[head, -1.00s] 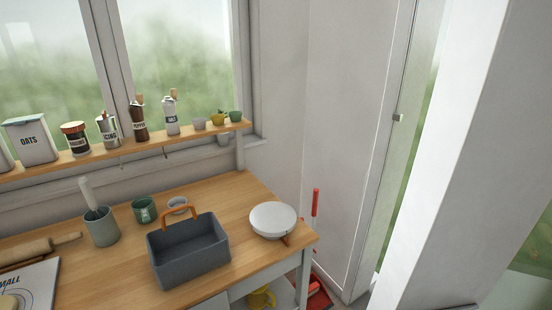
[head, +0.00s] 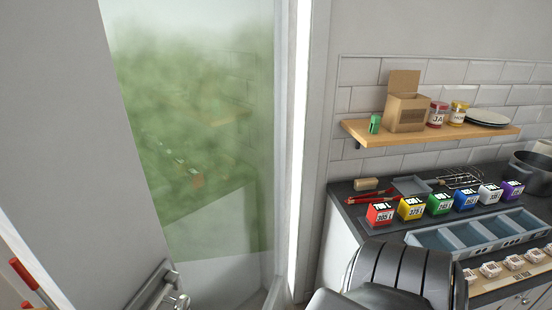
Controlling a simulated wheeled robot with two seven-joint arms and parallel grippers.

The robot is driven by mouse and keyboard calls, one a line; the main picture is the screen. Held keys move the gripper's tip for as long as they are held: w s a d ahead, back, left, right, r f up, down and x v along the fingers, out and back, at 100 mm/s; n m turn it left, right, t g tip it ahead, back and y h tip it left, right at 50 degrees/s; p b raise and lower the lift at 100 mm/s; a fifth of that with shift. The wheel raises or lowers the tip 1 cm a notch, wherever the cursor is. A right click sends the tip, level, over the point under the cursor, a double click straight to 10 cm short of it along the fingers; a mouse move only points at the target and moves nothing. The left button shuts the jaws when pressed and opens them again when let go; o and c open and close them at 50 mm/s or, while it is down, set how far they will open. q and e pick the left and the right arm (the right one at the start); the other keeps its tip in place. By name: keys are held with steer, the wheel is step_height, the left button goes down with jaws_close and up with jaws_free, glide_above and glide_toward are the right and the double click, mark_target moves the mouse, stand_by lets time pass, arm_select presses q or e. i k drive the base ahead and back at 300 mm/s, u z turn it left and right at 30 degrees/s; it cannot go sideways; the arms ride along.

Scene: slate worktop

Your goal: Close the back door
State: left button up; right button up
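The back door (head: 75,130) fills the left of the head view, with a wide pale grey stile and a large glass pane (head: 190,130). Blurred greenery and faint reflections show in the glass. A metal lever handle (head: 152,287) sits low on the stile, cut by the bottom edge. The door appears to stand open into the room, its free edge at the lower left and its other side by the white frame (head: 312,150). How wide it is open I cannot tell. Neither of my grippers is in view; a black ribbed arm part of mine shows at the bottom.
A dark worktop (head: 345,187) at right holds colored boxes (head: 411,208), a blue-grey divided tray (head: 430,240) and a pot (head: 530,178). Above, a wooden shelf (head: 400,137) carries a cardboard box (head: 407,112), jars and plates. A red handle (head: 28,275) stands at lower left.

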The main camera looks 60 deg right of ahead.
mark_target(78, 212)
steer(key=z, duration=1)
steer(key=k, duration=1.15)
steer(key=z, duration=1.15)
